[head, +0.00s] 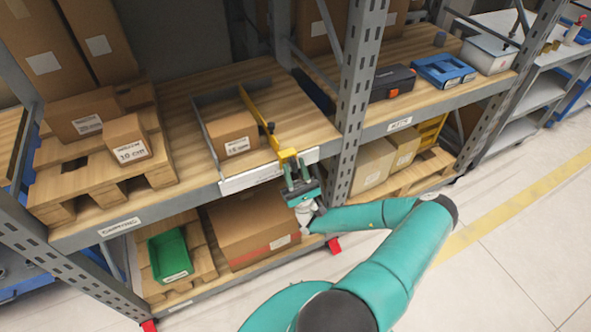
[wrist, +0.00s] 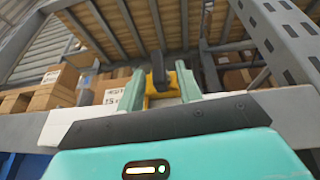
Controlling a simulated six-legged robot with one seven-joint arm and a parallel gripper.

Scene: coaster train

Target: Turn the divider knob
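The yellow divider (head: 258,115) stands on the middle shelf bay beside a small carton, its yellow front end hanging at the shelf's front edge. In the wrist view a dark knob (wrist: 158,68) stands up in front of the yellow divider part (wrist: 186,82). My gripper (head: 295,167) is at the shelf's front edge, just below the divider's front end. In the wrist view its two teal fingers are apart, one on each side of the knob (wrist: 161,78). I cannot tell whether either finger touches it. In the head view the fingers partly hide the knob area.
The small carton (head: 233,136) sits left of the divider. A grey upright post (head: 356,90) rises close right of my gripper. A large carton (head: 248,228) and a green bin (head: 171,256) are on the lower shelf. The floor at right is clear.

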